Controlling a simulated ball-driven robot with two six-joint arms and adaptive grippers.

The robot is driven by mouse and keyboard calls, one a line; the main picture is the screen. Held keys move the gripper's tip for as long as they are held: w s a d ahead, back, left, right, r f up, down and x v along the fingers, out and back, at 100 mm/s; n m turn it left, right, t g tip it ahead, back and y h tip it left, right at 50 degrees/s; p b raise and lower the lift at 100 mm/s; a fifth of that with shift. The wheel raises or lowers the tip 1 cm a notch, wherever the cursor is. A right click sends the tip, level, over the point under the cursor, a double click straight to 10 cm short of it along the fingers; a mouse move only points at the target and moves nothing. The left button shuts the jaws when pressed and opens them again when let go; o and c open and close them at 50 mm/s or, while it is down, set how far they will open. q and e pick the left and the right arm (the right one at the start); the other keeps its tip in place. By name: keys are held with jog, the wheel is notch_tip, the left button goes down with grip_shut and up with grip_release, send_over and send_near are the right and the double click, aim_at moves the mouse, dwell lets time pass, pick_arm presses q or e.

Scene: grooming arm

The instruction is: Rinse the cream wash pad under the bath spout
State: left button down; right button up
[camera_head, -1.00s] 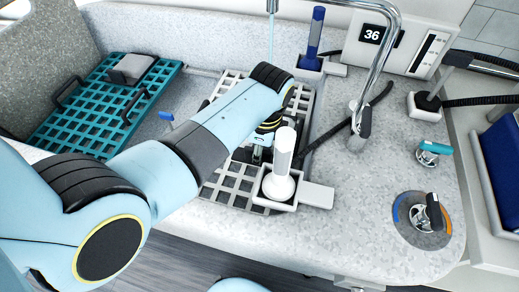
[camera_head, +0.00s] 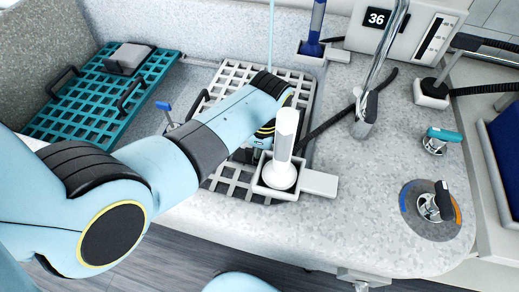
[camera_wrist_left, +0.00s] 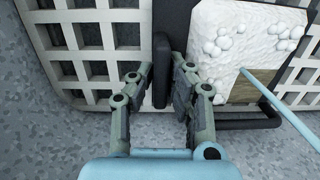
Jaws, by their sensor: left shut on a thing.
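The cream wash pad (camera_wrist_left: 235,40) shows in the left wrist view at the upper right. Lumpy white foam covers most of it, and a tan patch shows at its lower right. My left gripper (camera_wrist_left: 160,95) is shut on a black upright piece at the pad's left, which looks to be its handle. A thin pale-blue water stream (camera_wrist_left: 280,110) meets the pad near the tan patch. In the head view the stream (camera_head: 271,35) falls behind my left wrist, which hides the pad and fingertips. The spout's end is out of view. My right gripper is not seen.
A white grid rack (camera_head: 235,185) lies under my left arm. A white-handled tool (camera_head: 285,145) stands in a holder close to my gripper. A teal rack (camera_head: 85,120) lies left. A blue-handled tool (camera_head: 315,25), chrome pipe (camera_head: 385,50) and control knob (camera_head: 435,205) stand right.

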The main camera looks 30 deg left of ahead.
pick_arm(q)
jog(key=shift+f, duration=0.3)
dwell(0.6)
jog(key=c, duration=1.2)
grip_release()
jog(key=shift+r, duration=0.1)
jog(key=r, duration=0.7)
jog(key=shift+d+r, duration=0.15)
jog(key=shift+d, duration=0.2)
